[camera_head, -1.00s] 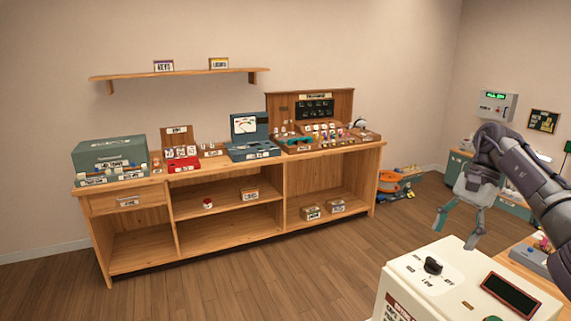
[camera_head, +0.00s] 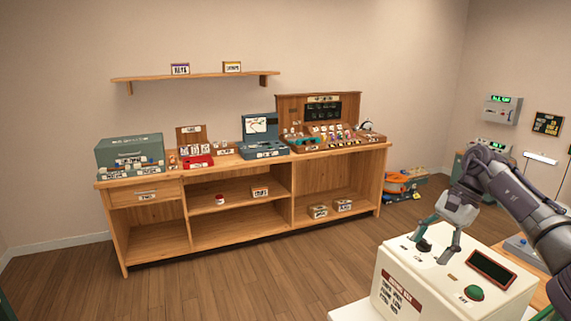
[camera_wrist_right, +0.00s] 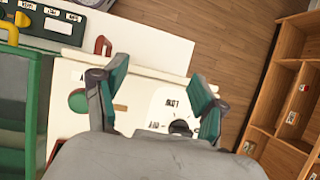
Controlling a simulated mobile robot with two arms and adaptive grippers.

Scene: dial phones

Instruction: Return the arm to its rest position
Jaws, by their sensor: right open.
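My right gripper (camera_head: 437,248) is open, with its fingers pointing down over the top of a cream-white machine (camera_head: 392,262). The machine has a dark rotary knob (camera_head: 422,246), a green button (camera_head: 474,292) and a dark red-framed display (camera_head: 491,268). In the head view one fingertip overlaps the knob; I cannot tell whether it touches. In the right wrist view the open fingers (camera_wrist_right: 152,90) spread apart, with the knob (camera_wrist_right: 180,127) partly hidden behind the gripper body and nothing held between them. My left gripper is not in view.
A wooden cabinet (camera_head: 236,245) along the back wall carries several cases, including a green box (camera_head: 130,150). A shelf (camera_head: 195,76) hangs above it. Wooden floor (camera_head: 250,290) is clear in front. A wall box (camera_head: 502,109) hangs at the right.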

